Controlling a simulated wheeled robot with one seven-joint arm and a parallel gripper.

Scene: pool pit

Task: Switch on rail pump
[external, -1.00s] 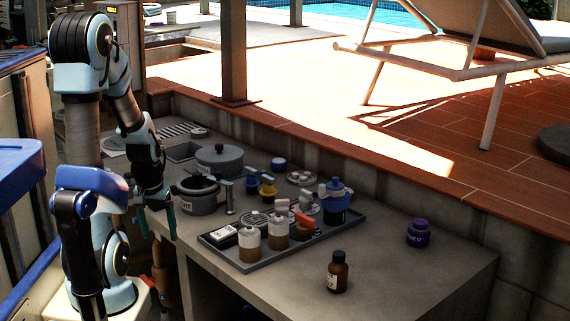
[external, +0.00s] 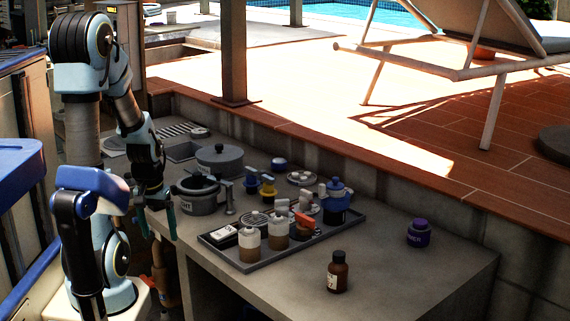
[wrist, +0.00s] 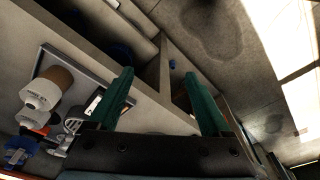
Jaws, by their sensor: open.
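I cannot tell by sight which thing is the rail pump. A small white-and-black box (external: 249,239) sits at the near left end of a dark tray (external: 258,264) on the counter. Beside it on the tray stand two white-and-brown jars (external: 278,238), a part with an orange handle (external: 304,222) and a blue pot-like unit (external: 336,208). My gripper (external: 157,218) is open and empty beside the counter's left edge, apart from the tray. In the wrist view its two green fingers (wrist: 160,95) are spread, with the tray (wrist: 68,62) to their left.
A brown bottle (external: 338,273) and a purple jar (external: 418,233) stand to the right.

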